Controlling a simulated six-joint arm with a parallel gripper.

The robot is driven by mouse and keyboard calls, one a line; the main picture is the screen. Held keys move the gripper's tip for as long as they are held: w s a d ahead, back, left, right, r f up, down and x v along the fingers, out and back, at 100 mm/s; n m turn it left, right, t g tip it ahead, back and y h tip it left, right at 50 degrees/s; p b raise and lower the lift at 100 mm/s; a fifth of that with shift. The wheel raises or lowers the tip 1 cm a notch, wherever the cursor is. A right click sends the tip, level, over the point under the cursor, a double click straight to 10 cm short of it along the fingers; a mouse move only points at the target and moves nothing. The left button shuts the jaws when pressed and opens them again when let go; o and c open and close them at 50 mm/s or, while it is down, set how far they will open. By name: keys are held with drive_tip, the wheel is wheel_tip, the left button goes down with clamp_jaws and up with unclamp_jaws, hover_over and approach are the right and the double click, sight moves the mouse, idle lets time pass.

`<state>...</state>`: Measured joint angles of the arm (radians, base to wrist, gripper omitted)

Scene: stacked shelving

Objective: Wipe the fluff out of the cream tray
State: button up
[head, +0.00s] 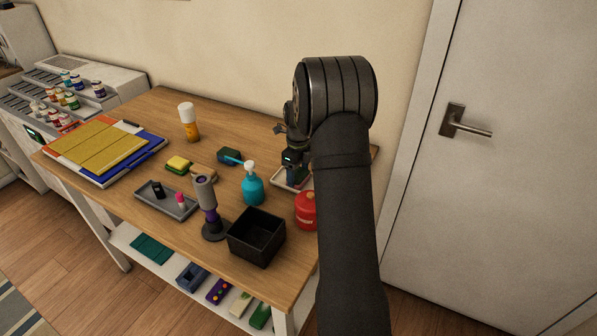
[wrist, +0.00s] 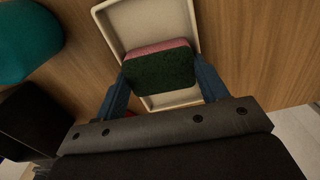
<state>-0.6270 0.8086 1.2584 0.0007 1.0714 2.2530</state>
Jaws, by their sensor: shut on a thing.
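My gripper (wrist: 162,78) is shut on a sponge (wrist: 160,70) with a dark green face and a pink layer. One blue finger is on each side of it. In the wrist view the sponge is over the tray's inside; I cannot tell whether it touches the floor of the tray. In the head view my gripper (head: 291,168) points down at the tray. I see no fluff; the sponge and gripper hide part of the tray.
A teal bottle (head: 253,189) stands left of the tray, a red canister (head: 305,211) in front, and a black open box (head: 257,238) front left. A grey tray (head: 167,203), a yellow sponge (head: 178,164) and an orange jar (head: 189,130) are further left. The wall is close behind.

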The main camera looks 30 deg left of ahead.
drive_tip(key=shift+s+f, duration=0.2)
drive_tip(key=shift+s, duration=1.05)
drive_tip(key=c, duration=0.4)
drive_tip(key=o, duration=0.7)
drive_tip(key=shift+s+r, duration=0.25)
drive_tip(key=shift+s, duration=0.65)
drive_tip(key=shift+o, duration=0.2)
drive_tip(key=shift+s, duration=0.4)
drive_tip(key=shift+w+r, duration=0.1)
drive_tip(key=shift+w, duration=0.45)
drive_tip(key=shift+c, duration=0.2)
drive_tip(key=shift+w, duration=0.45)
drive_tip(key=c, duration=0.5)
drive_tip(key=shift+w+r, duration=0.15)
drive_tip(key=shift+w, duration=0.45)
drive_tip(key=shift+c, duration=1.1)
drive_tip(key=shift+w+d+r, duration=0.1)
drive_tip(key=shift+w+r, duration=0.05)
drive_tip(key=shift+w, duration=0.6)
drive_tip(key=shift+w+r, duration=0.1)
drive_tip(key=shift+w, duration=0.6)
drive_tip(key=shift+c, duration=0.3)
drive_tip(key=shift+w+r, duration=0.15)
drive_tip(key=shift+w, duration=0.3)
drive_tip(key=shift+r, duration=0.1)
